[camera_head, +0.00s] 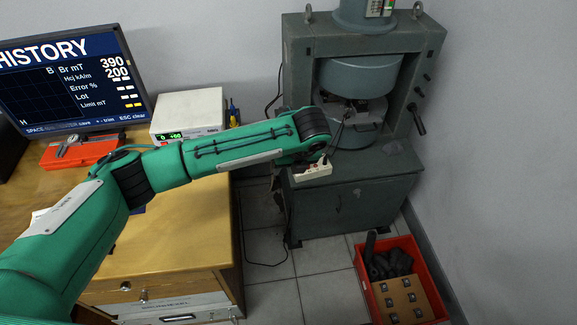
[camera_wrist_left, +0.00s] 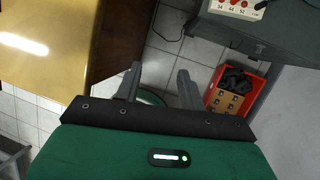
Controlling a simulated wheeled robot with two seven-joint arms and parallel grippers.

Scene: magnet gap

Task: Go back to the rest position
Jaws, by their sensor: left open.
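My left arm (camera_head: 225,152) comes in from the left in the head view. It stretches over the desk, and its far end lies in front of the machine in the picture. I cannot make out the fingers there. In the left wrist view my left gripper (camera_wrist_left: 158,86) shows two grey fingers spread apart with nothing between them. Tiled floor and a green rounded shape lie behind the fingers. My right gripper is in neither view.
A grey machine (camera_head: 297,60) stands at the back, with a white socket box (camera_head: 313,171) at its front. A wooden desk (camera_head: 190,240) carries a monitor (camera_head: 70,85), a white meter (camera_head: 190,112) and a red case (camera_head: 85,152). A red crate (camera_head: 440,290) stands on the floor at right.

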